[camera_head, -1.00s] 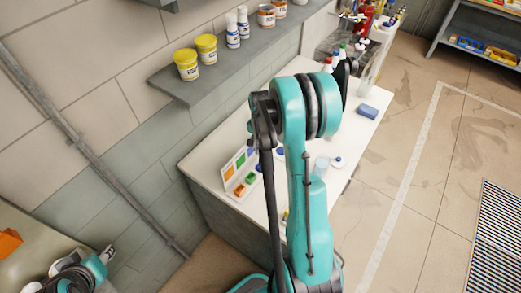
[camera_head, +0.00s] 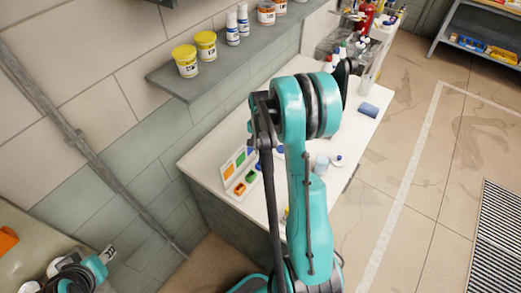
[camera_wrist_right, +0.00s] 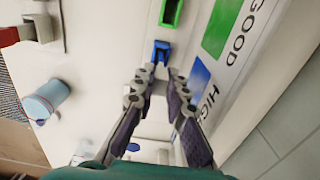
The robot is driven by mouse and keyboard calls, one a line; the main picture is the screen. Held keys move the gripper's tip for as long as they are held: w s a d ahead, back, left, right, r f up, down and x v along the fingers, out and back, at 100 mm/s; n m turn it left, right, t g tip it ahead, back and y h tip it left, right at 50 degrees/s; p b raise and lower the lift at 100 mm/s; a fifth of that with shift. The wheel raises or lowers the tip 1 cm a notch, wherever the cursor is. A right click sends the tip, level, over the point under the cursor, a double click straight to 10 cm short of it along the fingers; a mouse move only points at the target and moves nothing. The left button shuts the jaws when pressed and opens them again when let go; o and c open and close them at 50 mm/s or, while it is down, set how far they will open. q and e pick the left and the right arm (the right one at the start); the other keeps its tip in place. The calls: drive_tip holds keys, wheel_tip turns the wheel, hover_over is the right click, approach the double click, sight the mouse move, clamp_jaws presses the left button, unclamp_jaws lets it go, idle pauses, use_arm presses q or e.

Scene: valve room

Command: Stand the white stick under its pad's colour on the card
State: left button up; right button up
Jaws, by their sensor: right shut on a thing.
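In the right wrist view my right gripper (camera_wrist_right: 157,78) is shut on the white stick (camera_wrist_right: 158,87), a pale piece between the fingertips. Its pad is not clear to me. Just beyond the fingertips is a blue holder (camera_wrist_right: 161,51), with a green holder (camera_wrist_right: 170,13) further up. I cannot tell whether the stick touches the blue holder. The card (camera_wrist_right: 236,62) shows a green patch marked GOOD and a blue patch marked HIGH. In the head view the card (camera_head: 236,163) stands on the white table, and my arm hides the right gripper and stick.
A pale blue cup (camera_wrist_right: 46,100) stands left of the gripper in the wrist view. In the head view, a blue block (camera_head: 369,110) and several bottles are further back on the white table (camera_head: 217,151). A shelf (camera_head: 190,88) with tubs runs along the wall.

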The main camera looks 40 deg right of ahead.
drive_tip(key=shift+f+b, duration=1.1)
drive_tip(key=shift+b, duration=0.05)
idle(0.3)
idle(0.4)
drive_tip(key=o, duration=0.8)
drive_tip(key=shift+o, duration=0.2)
wheel_tip(320, 180, up, 12)
drive_tip(key=shift+r, duration=0.1)
drive_tip(key=s+a+f+n+t+b, duration=0.3)
drive_tip(key=s+a+n+b, duration=0.3)
drive_tip(key=a, duration=0.5)
drive_tip(key=s+a+f+n+t+b, duration=0.4)
drive_tip(key=a+n+b, duration=0.4)
drive_tip(key=a, duration=0.3)
drive_tip(key=shift+s+f+n, duration=0.4)
drive_tip(key=shift+s+f, duration=0.35)
drive_tip(key=shift+s, duration=0.3)
